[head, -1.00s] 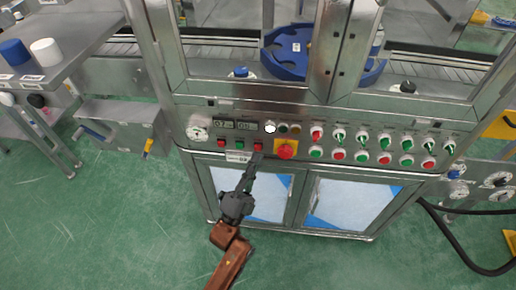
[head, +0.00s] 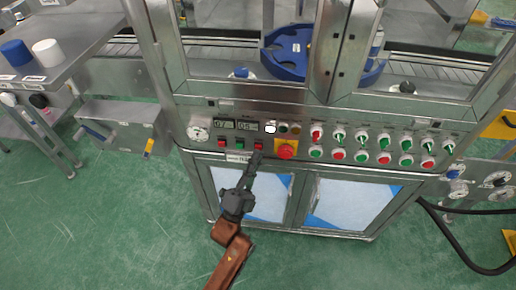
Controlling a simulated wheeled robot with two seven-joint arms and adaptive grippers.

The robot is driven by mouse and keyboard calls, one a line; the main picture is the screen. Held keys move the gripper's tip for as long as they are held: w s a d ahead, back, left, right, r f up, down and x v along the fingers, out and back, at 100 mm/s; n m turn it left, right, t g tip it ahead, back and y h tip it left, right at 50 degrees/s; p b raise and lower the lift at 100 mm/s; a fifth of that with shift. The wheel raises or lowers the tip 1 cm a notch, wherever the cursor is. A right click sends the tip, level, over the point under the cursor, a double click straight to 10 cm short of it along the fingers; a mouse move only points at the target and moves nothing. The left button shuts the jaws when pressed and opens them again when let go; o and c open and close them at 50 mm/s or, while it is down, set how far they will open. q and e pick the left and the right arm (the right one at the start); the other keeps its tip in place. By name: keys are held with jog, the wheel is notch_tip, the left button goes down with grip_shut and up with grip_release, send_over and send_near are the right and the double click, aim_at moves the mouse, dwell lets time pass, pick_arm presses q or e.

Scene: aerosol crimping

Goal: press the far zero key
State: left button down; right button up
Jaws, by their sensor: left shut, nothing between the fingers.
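My left gripper (head: 257,157) is shut and empty, its fingertips right at the lower edge of the right-hand red key (head: 258,146) on the machine's front panel. I cannot tell whether the tips touch the key. A green key (head: 240,146) and another red key (head: 221,143) sit to its left in the same row. Two small digital displays, the left one (head: 223,124) and the right one (head: 246,126), are above the keys; their digits are too small to read surely. Which key is the far zero key cannot be read from its label. My right gripper is not in view.
A red emergency knob on a yellow plate (head: 286,149) is close to the right of the keys. A round gauge (head: 199,129) is at the left. Several red and green buttons and switches (head: 363,137) fill the right side. Open floor (head: 120,220) lies at the lower left.

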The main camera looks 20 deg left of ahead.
pick_arm(q)
jog(key=shift+w+a, duration=0.15)
jog(key=shift+w, duration=0.25)
dwell(0.8)
jog(key=shift+s, duration=0.15)
jog(key=shift+s+d+p, duration=0.25)
jog(key=shift+s+p, duration=0.2)
jog(key=shift+s, duration=0.2)
jog(key=s+p, duration=0.1)
jog(key=s, duration=0.1)
jog(key=s+d+p, duration=0.1)
jog(key=s, duration=0.1)
jog(key=shift+s+d, duration=0.2)
jog(key=shift+s, duration=0.2)
